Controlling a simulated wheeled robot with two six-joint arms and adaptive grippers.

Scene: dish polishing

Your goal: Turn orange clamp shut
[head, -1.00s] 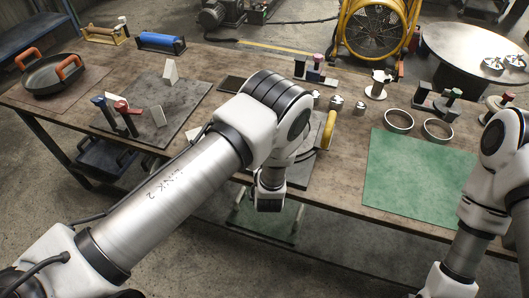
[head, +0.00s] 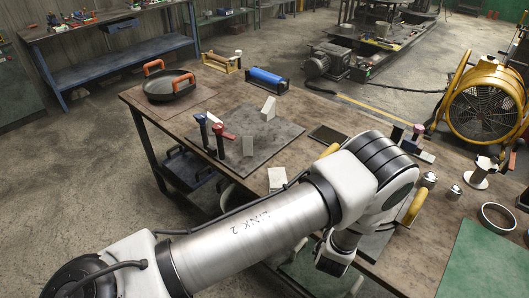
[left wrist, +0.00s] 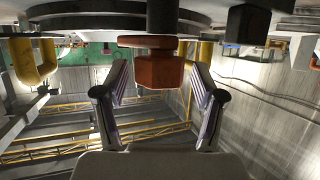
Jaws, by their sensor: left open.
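In the left wrist view an orange-brown block-shaped clamp knob (left wrist: 160,70) sits below a dark post, under a large dark round plate. My left gripper (left wrist: 158,108) is open, with one finger on each side below the knob. The fingers appear apart from it, and nothing is held between them. In the head view my left arm crosses the table's front edge and its wrist (head: 335,256) points down there. The arm hides the gripper and the orange clamp in that view. My right gripper is out of view.
A dark pan (head: 170,86) with orange handles stands at the table's far left. A grey mat (head: 240,117) bears red and blue tools and upright plates. A yellow handle (left wrist: 36,62) is left of my fingers. A green mat (head: 490,262) lies at right.

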